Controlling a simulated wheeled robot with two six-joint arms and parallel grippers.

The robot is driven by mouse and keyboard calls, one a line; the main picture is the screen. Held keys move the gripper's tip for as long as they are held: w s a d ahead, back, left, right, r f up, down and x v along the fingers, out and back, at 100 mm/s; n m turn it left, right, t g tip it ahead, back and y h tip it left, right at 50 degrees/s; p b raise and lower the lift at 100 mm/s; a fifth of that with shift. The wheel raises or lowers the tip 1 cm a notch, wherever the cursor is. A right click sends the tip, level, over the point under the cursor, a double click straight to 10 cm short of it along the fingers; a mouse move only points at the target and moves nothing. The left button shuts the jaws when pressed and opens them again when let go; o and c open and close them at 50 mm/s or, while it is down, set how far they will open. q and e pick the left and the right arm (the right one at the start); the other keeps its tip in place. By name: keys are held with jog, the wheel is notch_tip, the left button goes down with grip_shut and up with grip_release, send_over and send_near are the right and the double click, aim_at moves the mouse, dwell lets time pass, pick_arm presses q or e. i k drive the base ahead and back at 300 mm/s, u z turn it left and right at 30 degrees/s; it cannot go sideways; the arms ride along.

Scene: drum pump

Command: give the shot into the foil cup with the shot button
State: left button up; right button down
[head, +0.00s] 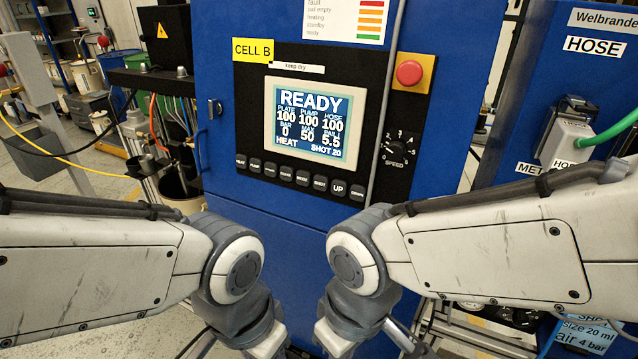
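The blue control cabinet (222,100) stands in front of me. Its screen (309,122) reads READY, plate, pump and hose 100, bar 0, max 50, HEAT and SHOT 20. Below it runs a row of small dark keys (302,177). No foil cup is visible. My two arms come in from left and right below the panel. Their wrists run out of the bottom edge, and both grippers are out of view.
A red emergency button (409,72) and a speed dial (397,148) sit right of the screen. A second blue cabinet with a white hose plug (566,140) and green hose stands at the right. Pump gear with a pail (180,188) stands at the left.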

aim_at(320, 182)
jog(key=u, duration=1.2)
jog(key=k, duration=0.55)
jog(key=z, duration=1)
